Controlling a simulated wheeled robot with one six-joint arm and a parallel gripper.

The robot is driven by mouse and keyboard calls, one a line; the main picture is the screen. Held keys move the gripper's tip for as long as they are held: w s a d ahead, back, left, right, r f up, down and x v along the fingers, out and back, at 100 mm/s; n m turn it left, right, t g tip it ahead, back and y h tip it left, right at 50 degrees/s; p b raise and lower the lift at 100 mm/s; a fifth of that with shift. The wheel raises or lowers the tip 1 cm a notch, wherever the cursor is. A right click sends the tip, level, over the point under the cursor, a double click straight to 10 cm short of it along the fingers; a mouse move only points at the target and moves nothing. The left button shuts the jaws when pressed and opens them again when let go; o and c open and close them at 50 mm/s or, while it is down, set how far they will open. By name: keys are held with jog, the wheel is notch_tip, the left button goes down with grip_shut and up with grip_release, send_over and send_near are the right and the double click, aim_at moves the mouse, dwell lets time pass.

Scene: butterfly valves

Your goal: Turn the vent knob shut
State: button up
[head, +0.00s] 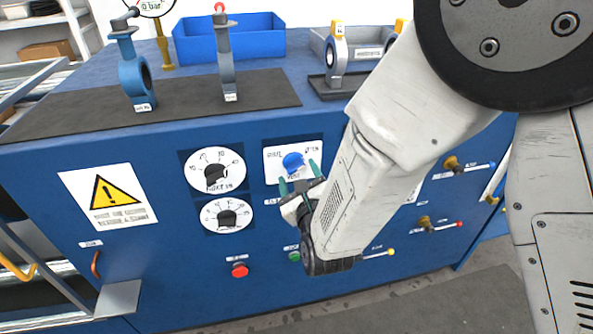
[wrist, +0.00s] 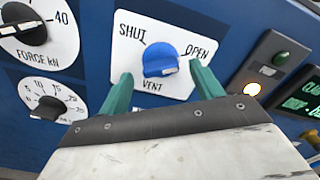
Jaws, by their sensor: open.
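The vent knob (head: 292,162) is a blue knob on a white plate on the blue cabinet's front. In the wrist view the vent knob (wrist: 160,60) sits between the labels SHUT at upper left and OPEN at upper right, with VENT below. A short white mark shows on its lower right edge; which label it points to I cannot tell. My gripper (head: 299,178) is open in front of the plate. Its two green fingers (wrist: 160,74) stand left and right of the knob, with visible gaps and no clear contact. The fingers hide the plate's lower corners.
Two white dials (head: 215,172) (head: 227,217) are left of the vent plate. A red button (head: 240,270) and a green button (head: 294,256) sit below. A lit lamp (wrist: 250,90) and a green display (wrist: 305,95) are to the right. Valves stand on top.

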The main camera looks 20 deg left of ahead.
aim_at(295, 165)
jog(key=shift+x, duration=1.15)
jog(key=shift+c, duration=0.3)
jog(key=c, duration=0.9)
